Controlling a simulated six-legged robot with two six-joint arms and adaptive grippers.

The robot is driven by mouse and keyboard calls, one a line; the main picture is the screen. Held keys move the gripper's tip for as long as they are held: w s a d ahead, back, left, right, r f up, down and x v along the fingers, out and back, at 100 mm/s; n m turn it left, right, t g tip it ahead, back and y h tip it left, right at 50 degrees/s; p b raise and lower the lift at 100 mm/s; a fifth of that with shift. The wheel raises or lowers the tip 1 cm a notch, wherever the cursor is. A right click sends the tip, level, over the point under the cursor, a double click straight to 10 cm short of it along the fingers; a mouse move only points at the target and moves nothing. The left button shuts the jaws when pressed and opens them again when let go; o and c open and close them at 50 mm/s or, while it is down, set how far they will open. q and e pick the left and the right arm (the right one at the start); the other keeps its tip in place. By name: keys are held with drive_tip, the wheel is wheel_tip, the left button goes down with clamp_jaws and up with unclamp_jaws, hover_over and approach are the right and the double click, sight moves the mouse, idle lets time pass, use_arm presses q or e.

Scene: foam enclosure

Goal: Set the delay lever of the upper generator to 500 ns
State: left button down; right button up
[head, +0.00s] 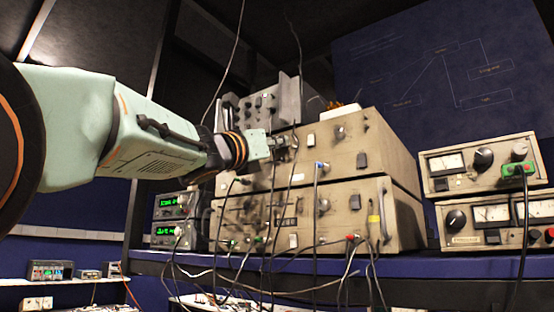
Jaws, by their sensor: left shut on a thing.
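Two beige generators are stacked on the blue shelf. The upper generator (375,150) rests on the lower generator (385,205). My left arm comes in from the left, and my left gripper (284,144) is at the upper left of the upper generator's front panel. It is shut on a small part of that panel, which looks like the delay lever, though the fingers mostly hide it. The lever's setting and any scale marks cannot be read. A knob (340,132) and a dark switch (361,160) show farther right on the panel. My right gripper is not in view.
Several cables hang across both front panels, one with a blue plug (319,165). Stacked meters (478,163) stand at the right. Green-lit displays (172,201) stand at the left. The blue shelf edge (420,266) runs below.

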use_arm(q)
drive_tip(key=shift+d, duration=0.15)
drive_tip(key=c, duration=1.7)
unclamp_jaws()
drive_tip(key=shift+o, duration=1.2)
drive_tip(key=shift+d, duration=0.15)
drive_tip(key=shift+a, duration=0.25)
drive_tip(key=shift+s+d, duration=0.15)
